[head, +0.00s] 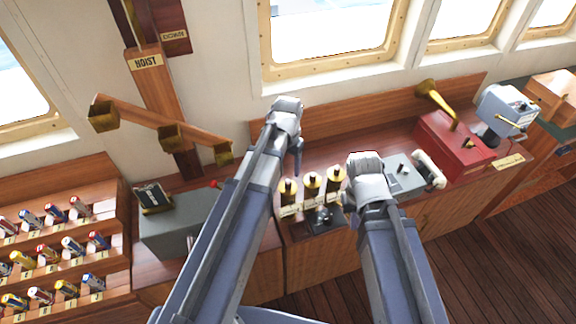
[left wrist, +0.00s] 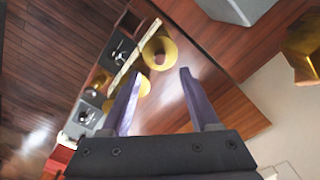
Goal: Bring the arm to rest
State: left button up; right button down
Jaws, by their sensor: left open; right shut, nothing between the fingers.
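My left gripper (head: 298,155) hangs over the wooden counter (head: 320,152), above and beside a row of three brass cylinders (head: 311,184). In the left wrist view the left gripper (left wrist: 161,72) is open, with its two purple-grey fingers apart and nothing held between them. Brass cylinders (left wrist: 158,50) show beyond the fingers there. My right gripper (head: 349,207) is over the counter's front part, right of the brass cylinders, small and partly hidden by its own wrist. It is shut and empty.
A grey box (head: 170,235) stands left of my left arm, near a rack (head: 60,250) of several coloured cylinders. A wooden hoist bar with brass cups (head: 168,136) is on the wall. A red box (head: 455,145) with a brass horn stands right. Open floor (head: 500,260) lies at lower right.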

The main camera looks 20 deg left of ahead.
pick_arm(q)
jog(key=s+d+f+b, duration=0.4)
jog(key=s+d, duration=0.1)
jog(key=s, duration=0.2)
jog(key=s+d+f+m+y+b, duration=0.1)
jog(key=s+d+f+b, duration=0.4)
jog(key=s, duration=0.2)
jog(key=shift+s+d+f+b, duration=0.2)
jog(key=shift+d+f+b, duration=0.05)
jog(key=shift+b, duration=0.05)
